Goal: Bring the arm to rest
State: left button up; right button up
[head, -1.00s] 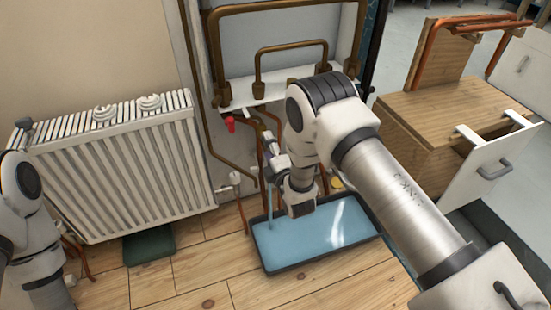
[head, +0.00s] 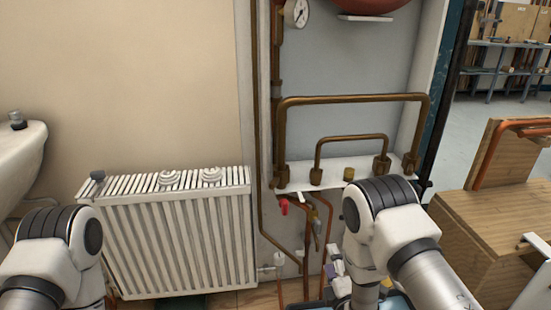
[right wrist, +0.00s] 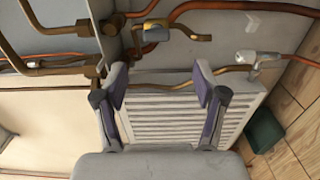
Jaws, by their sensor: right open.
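My right arm reaches in from the lower right of the head view. Its gripper (head: 334,272) hangs low in front of the copper pipes, small and partly cut by the wrist. In the right wrist view the two fingers of the right gripper (right wrist: 160,84) stand wide apart with nothing between them. The white radiator (right wrist: 175,118) and a pipe show behind the gap, and I see no contact. Only a shoulder-side part of my left arm shows at the lower left of the head view; its gripper is out of the picture.
The radiator (head: 180,240) stands left of the copper pipes. A red-handled valve (head: 284,206) sits below the white shelf. A blue tray (head: 397,301) shows at the bottom edge, mostly hidden by my right arm. A wooden bench (head: 490,230) stands at the right. A basin (head: 22,160) is far left.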

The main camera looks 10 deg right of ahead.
jog(key=s+d+f+m+g+h, duration=0.1)
jog(key=s+d+f+m+g, duration=0.1)
jog(key=s+f+m+g, duration=0.45)
jog(key=s+d+f+m+g, duration=0.2)
jog(key=s+d+f+g, duration=0.15)
jog(key=s+f, duration=0.6)
jog(key=s+a+f+m+g, duration=0.15)
jog(key=s+m+g, duration=0.7)
jog(key=s, duration=0.85)
notch_tip(320, 180, up, 33)
jog(key=m+p, duration=0.1)
jog(key=p, duration=3.1)
jog(key=shift+m+y+p, duration=0.3)
jog(key=shift+m, duration=0.1)
